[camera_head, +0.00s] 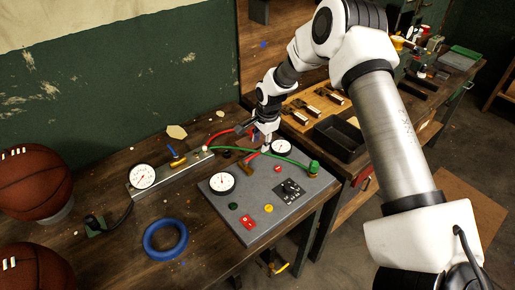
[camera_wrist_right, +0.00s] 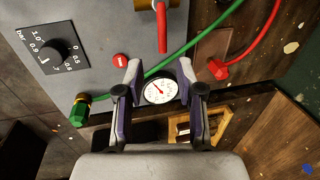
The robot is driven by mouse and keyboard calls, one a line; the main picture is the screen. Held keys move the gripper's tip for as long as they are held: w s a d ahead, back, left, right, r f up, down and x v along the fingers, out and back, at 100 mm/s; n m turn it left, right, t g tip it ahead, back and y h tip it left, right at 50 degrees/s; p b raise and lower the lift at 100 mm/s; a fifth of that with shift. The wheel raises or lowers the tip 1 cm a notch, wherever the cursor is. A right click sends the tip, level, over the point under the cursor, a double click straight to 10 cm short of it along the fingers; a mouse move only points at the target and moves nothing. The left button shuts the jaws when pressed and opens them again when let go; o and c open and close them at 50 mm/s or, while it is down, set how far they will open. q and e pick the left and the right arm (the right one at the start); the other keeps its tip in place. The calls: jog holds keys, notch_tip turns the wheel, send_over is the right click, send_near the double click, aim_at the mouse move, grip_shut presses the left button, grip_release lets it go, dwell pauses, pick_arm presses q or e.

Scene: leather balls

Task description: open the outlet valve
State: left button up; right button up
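A grey control box (camera_head: 245,210) lies on the workbench, with a red lever (camera_head: 252,160) near its back edge. In the right wrist view the red lever (camera_wrist_right: 162,30) sticks out of a brass valve body (camera_wrist_right: 158,5), beyond my fingertips. A blue-handled valve (camera_head: 175,152) sits on the metal rail behind the box. I cannot tell from labels which one is the outlet valve. My right gripper (camera_head: 266,145) hangs over the back of the box. Its fingers (camera_wrist_right: 160,75) are apart and empty, with a white gauge (camera_wrist_right: 161,91) showing between them. My left gripper is not in view.
A green hose (camera_head: 275,152) arcs over the box to a green fitting (camera_head: 314,167). A red hose (camera_head: 222,135) runs close to my right gripper. A blue ring (camera_head: 165,239) and two basketballs (camera_head: 32,182) are at the left. A black tray (camera_head: 340,138) stands right.

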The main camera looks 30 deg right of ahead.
aim_at(258, 153)
jog(key=x, duration=0.5)
jog(key=shift+w+f+p, duration=0.15)
jog(key=shift+w+p, duration=0.15)
jog(key=shift+w, duration=0.1)
jog(key=shift+s, duration=0.2)
grip_shut()
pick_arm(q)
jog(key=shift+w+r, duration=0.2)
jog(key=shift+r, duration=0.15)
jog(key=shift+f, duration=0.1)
